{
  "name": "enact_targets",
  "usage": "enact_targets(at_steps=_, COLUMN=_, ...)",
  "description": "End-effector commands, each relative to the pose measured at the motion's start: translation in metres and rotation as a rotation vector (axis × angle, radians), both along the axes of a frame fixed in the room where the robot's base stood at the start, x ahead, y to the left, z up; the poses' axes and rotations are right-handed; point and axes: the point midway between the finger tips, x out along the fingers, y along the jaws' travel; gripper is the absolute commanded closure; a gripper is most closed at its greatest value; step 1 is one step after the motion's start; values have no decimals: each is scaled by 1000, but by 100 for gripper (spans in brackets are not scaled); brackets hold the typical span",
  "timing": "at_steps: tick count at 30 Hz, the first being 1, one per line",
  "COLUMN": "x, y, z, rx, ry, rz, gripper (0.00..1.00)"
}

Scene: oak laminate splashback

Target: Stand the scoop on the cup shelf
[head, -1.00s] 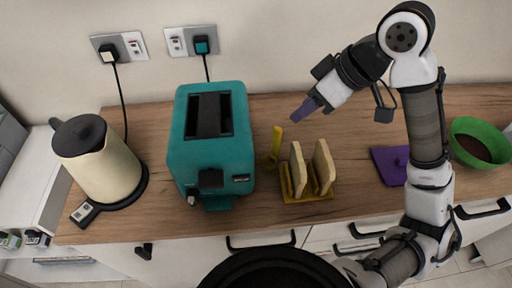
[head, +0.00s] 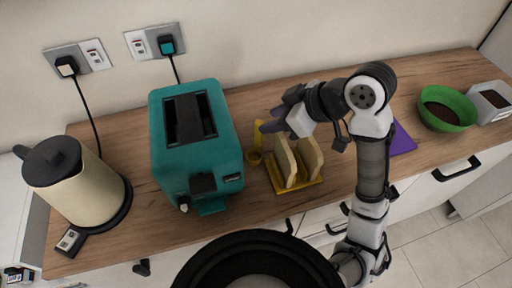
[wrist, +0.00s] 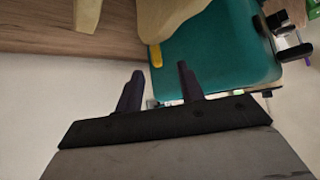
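The yellow scoop (head: 256,142) stands upright on the wooden counter, between the teal toaster and the toast rack. In the wrist view, a yellow piece that looks like the scoop's handle (wrist: 156,54) shows in front of the toaster, beyond the fingertips. My gripper (head: 272,121) is just right of the scoop's top in the head view. In the wrist view my gripper (wrist: 158,74) has its two dark fingers apart with nothing between them. Whether a finger touches the scoop cannot be told. I see no cup shelf in either view.
The teal toaster (head: 196,140) stands close left of the scoop. A yellow toast rack (head: 298,186) with bread slices (head: 285,160) stands close right. A cream kettle (head: 80,185) is at far left. A green bowl (head: 447,105) and a purple item (head: 402,140) lie to the right.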

Motion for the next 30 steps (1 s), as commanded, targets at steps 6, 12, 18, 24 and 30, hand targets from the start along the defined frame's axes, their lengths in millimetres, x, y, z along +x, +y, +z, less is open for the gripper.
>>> enact_targets(at_steps=6, x=8, y=12, z=-10, rx=1, ry=3, rz=0, gripper=62)
enact_targets(at_steps=12, x=19, y=29, z=-30, rx=1, ry=2, rz=1, gripper=62)
enact_targets(at_steps=18, x=22, y=34, z=-37, rx=0, ry=1, rz=-1, gripper=62)
enact_targets(at_steps=24, x=22, y=34, z=-37, rx=0, ry=0, rz=0, gripper=70)
enact_targets(at_steps=30, x=22, y=34, z=-37, rx=0, ry=0, rz=0, gripper=96)
